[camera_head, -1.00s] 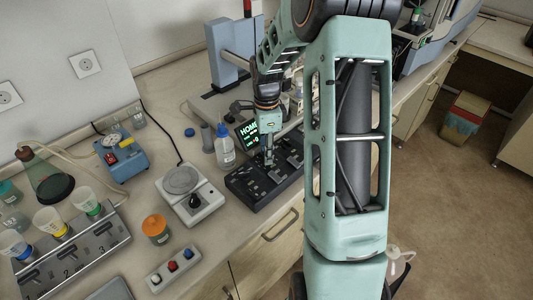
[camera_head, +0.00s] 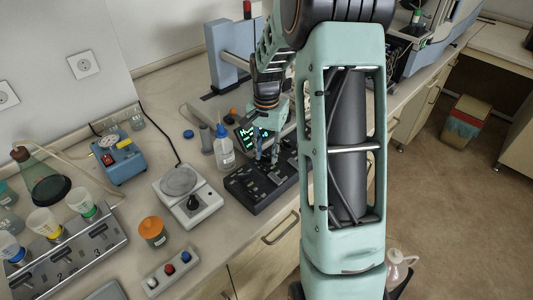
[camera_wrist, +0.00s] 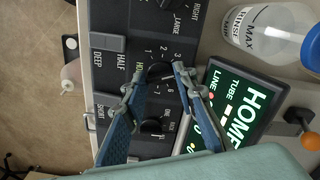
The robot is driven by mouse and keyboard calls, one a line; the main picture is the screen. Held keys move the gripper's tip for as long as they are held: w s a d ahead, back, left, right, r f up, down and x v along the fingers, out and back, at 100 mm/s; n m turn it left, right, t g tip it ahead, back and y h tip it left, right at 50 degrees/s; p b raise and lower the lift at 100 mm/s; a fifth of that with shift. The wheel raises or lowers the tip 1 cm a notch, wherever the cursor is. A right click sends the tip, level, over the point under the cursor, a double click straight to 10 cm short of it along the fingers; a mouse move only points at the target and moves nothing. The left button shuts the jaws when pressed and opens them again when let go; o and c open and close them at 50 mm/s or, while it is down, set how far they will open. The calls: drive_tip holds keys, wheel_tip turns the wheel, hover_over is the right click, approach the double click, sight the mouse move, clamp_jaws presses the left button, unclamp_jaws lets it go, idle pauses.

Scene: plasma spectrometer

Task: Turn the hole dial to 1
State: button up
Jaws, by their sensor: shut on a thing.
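The black control box (camera_head: 258,190) lies on the bench in the head view, with my gripper (camera_head: 267,158) reaching down onto it. In the wrist view, the hole dial (camera_wrist: 160,72) is a small dark knob ringed by white numbers, beside a partly covered label starting "HO". My gripper (camera_wrist: 158,75) has its two blue-grey fingers on either side of this knob and is shut on it. The fingertips hide part of the knob and some numbers, so I cannot tell which number it points to.
A lit screen (camera_wrist: 238,105) reading "HOME" stands close beside the fingers. A wash bottle (camera_head: 224,148) is at the box's back left. A white device with a round plate (camera_head: 188,195) stands left of the box. Other dials and switches surround the knob.

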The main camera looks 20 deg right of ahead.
sight(267, 157)
drive_tip(key=n, duration=0.5)
drive_tip(key=shift+n, duration=0.3)
drive_tip(key=n, duration=0.4)
drive_tip(key=shift+n, duration=0.3)
drive_tip(key=n, duration=0.5)
drive_tip(key=shift+r, duration=0.1)
drive_tip(key=n+p, duration=0.1)
drive_tip(key=n, duration=0.4)
drive_tip(key=shift+w, duration=0.1)
drive_tip(key=o, duration=1.1)
wheel_tip(267, 157, up, 12)
drive_tip(key=shift+f, duration=0.1)
